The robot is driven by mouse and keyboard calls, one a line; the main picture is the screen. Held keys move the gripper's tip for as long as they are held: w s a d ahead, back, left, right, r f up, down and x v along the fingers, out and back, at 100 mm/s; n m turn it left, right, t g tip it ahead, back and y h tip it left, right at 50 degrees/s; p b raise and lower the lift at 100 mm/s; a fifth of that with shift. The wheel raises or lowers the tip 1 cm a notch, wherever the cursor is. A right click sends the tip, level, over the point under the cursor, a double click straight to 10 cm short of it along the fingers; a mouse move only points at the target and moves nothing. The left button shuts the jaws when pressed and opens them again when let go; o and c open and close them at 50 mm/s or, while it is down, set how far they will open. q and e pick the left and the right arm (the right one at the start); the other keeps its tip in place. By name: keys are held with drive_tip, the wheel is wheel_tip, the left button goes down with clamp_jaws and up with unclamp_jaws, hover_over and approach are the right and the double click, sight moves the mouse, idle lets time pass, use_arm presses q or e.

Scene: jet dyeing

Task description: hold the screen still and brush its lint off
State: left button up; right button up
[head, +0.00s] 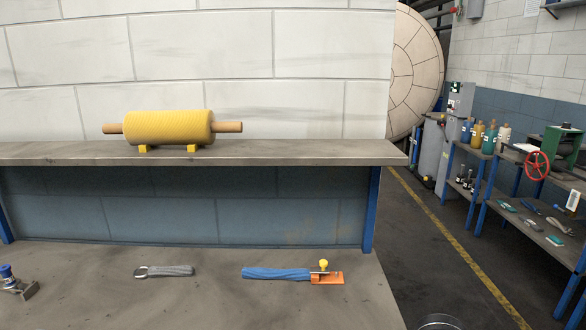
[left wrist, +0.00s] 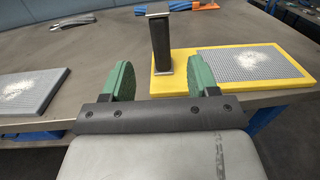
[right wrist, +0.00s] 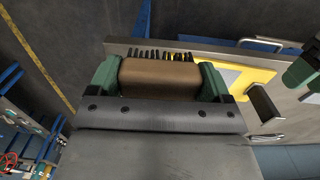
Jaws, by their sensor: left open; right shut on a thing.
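The screen is a grey mesh panel (left wrist: 250,62) in a yellow frame (left wrist: 168,88), with white lint (left wrist: 258,58) on the mesh. A dark upright handle (left wrist: 161,45) with a metal top stands on the frame's left part. In the left wrist view my left gripper (left wrist: 161,68) is open, and the handle shows between its fingers, apart from both. My right gripper (right wrist: 160,82) is shut on a brown brush (right wrist: 160,76) with black bristles. In the right wrist view the yellow frame (right wrist: 262,78) and handle (right wrist: 264,104) lie beyond the brush, to the right. The head view shows neither gripper.
A second grey panel (left wrist: 28,98) with lint lies at the bench's left edge. A grey-handled tool (head: 170,271) and a blue-handled scraper (head: 280,273) lie farther back. A yellow roller (head: 170,127) rests on the shelf (head: 300,152). Bench between the two panels is clear.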

use_arm(q)
drive_tip(key=w, duration=0.7)
drive_tip(key=w+p, duration=0.1)
drive_tip(key=w, duration=0.3)
drive_tip(key=shift+d, duration=0.35)
drive_tip(key=c, duration=1)
